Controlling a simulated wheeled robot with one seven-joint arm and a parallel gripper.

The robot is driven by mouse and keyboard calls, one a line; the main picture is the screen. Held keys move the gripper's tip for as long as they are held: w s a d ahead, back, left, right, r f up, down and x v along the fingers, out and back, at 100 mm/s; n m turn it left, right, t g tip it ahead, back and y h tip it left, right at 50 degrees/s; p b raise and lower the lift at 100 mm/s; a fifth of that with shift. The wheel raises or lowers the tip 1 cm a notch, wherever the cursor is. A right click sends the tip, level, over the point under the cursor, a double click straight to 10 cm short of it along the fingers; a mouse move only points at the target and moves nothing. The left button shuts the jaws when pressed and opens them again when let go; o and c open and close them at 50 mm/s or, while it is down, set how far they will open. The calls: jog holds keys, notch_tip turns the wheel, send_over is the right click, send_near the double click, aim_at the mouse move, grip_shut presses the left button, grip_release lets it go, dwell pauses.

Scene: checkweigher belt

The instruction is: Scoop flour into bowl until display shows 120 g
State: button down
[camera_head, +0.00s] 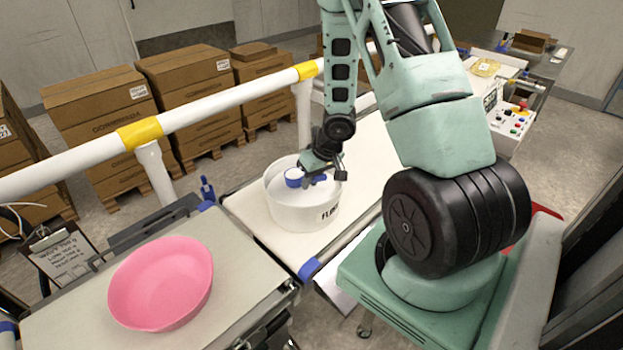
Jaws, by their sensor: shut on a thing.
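A pink bowl (160,283) stands empty on the light platform (240,262) at the lower left. A white tub (285,212) with a partly visible dark label stands on the belt behind and to the right of it, with white flour (290,196) inside. My gripper (322,177) points down over the tub and is shut on a blue scoop (294,183). The scoop is at the tub's opening, and its bowl shows white inside. I cannot tell whether it touches the flour. No weight reading can be made out.
A white rail (225,102) with yellow bands runs behind the belt (365,165). A clipboard (62,252) with a written note is at the left. A control box (512,122) with coloured buttons stands at the right. Stacked cartons (95,115) fill the back left.

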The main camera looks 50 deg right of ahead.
jog(key=shift+r+p, duration=3.65)
jog(key=shift+p, duration=0.2)
